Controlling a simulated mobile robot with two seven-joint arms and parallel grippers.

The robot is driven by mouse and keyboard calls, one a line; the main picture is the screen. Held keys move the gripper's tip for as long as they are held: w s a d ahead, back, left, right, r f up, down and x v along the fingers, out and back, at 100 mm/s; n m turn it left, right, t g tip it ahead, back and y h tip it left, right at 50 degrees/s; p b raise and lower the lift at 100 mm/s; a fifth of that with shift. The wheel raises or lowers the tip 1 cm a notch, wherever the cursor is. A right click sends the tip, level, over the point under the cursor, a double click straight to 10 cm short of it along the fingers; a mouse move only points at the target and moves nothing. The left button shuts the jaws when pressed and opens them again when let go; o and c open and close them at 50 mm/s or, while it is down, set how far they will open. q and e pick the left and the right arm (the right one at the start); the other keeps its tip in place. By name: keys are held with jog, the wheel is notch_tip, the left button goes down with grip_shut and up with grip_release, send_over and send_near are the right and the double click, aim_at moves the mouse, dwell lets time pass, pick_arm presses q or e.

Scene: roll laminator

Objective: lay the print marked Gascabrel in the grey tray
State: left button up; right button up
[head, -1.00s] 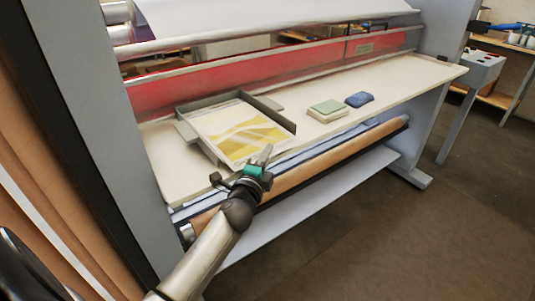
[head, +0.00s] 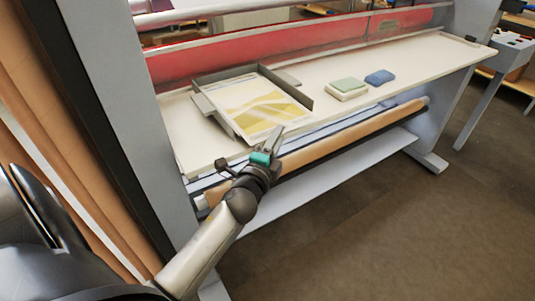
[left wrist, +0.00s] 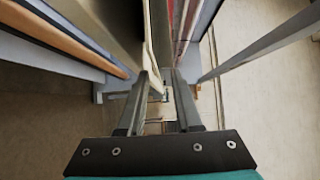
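A print with a yellow and white wavy pattern (head: 252,104) lies flat within the walls of the grey tray (head: 232,71) on the laminator's cream table. No name on it can be read. My left gripper (head: 278,138) is at the table's front edge, close to the print's front right side. I cannot tell whether it touches. In the left wrist view its two fingers (left wrist: 166,76) stand apart, with a gap and nothing clearly held between them. My right gripper is not in view.
A pale green block (head: 346,88) and a blue block (head: 380,77) sit right of the tray on the cream table (head: 425,62). The red laminator panel (head: 300,45) runs behind. A brown roll (head: 345,137) lies below the front edge. A grey upright (head: 125,130) stands at left.

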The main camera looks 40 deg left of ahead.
pick_arm(q)
jog(key=v, duration=0.7)
jog(key=shift+s, duration=0.1)
jog(key=s+d+f+n+g+h, duration=0.1)
jog(key=s+d+f+n+g, duration=0.15)
jog(key=f, duration=0.75)
jog(key=s+d+f+n+g+h, duration=0.1)
jog(key=s+d+f+n+g, duration=0.15)
jog(key=f, duration=0.85)
jog(key=s+d+f+n+g+h, duration=0.1)
jog(key=s+f+g, duration=0.25)
jog(key=f, duration=0.65)
jog(key=s+d+f+n+g, duration=0.1)
jog(key=s+f+n+g, duration=0.1)
jog(key=s+f, duration=0.4)
jog(key=s+d+f+n+g+h, duration=0.1)
jog(key=s+f, duration=0.4)
jog(key=s, duration=0.8)
jog(key=s+d+f+n+g, duration=0.2)
jog(key=s+f+g, duration=0.3)
jog(key=s, duration=0.4)
jog(key=shift+s+f+n, duration=0.35)
jog(key=shift+f+n, duration=0.45)
jog(key=shift+n, duration=0.1)
jog(key=shift+d, duration=0.15)
